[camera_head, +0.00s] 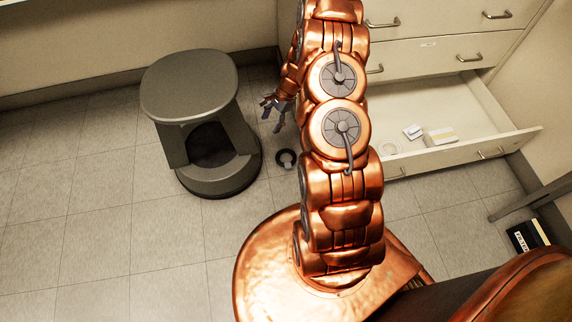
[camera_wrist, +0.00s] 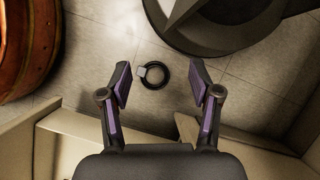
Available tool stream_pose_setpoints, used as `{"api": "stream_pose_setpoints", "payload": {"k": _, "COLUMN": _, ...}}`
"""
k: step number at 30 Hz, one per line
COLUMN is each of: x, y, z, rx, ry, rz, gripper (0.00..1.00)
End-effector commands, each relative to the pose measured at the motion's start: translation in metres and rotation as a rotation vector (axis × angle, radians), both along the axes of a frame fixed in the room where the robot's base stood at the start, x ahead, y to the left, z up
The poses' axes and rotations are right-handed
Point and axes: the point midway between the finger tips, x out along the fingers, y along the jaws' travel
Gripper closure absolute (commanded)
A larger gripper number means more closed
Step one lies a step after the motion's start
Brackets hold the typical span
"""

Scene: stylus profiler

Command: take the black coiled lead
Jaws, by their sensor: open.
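The black coiled lead (camera_head: 286,158) lies as a small ring on the tiled floor, just right of the grey step stool's base. In the wrist view the coiled lead (camera_wrist: 165,76) shows as a black ring with a pale piece at its upper left side. My gripper (camera_head: 271,109) is open and empty, pointing down above the floor near the lead. In the wrist view my gripper (camera_wrist: 159,78) has its two fingers apart, with the lead seen between them, lower down on the floor.
A grey step stool (camera_head: 190,85) stands left of my arm, close to the lead. An open drawer (camera_head: 440,165) holding a few small items juts from the cabinet (camera_head: 440,50) at right. A black box (camera_head: 528,237) lies at far right. Floor (camera_head: 80,220) at left is clear.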

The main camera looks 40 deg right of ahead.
Motion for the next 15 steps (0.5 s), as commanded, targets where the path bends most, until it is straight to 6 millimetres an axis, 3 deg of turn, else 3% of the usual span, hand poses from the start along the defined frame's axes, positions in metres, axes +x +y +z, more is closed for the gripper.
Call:
{"api": "stream_pose_setpoints", "payload": {"k": 1, "x": -0.004, "y": -0.009, "z": -0.037, "rx": 0.003, "ry": 0.019, "rz": -0.045, "gripper": 0.37}}
{"api": "stream_pose_setpoints", "payload": {"k": 6, "x": -0.015, "y": -0.040, "z": -0.117, "rx": -0.002, "ry": 0.062, "rz": -0.193, "gripper": 0.37}}
{"api": "stream_pose_setpoints", "payload": {"k": 12, "x": -0.034, "y": -0.065, "z": -0.190, "rx": -0.010, "ry": 0.109, "rz": -0.330, "gripper": 0.37}}
{"api": "stream_pose_setpoints", "payload": {"k": 15, "x": -0.040, "y": -0.074, "z": -0.210, "rx": -0.016, "ry": 0.120, "rz": -0.372, "gripper": 0.37}}
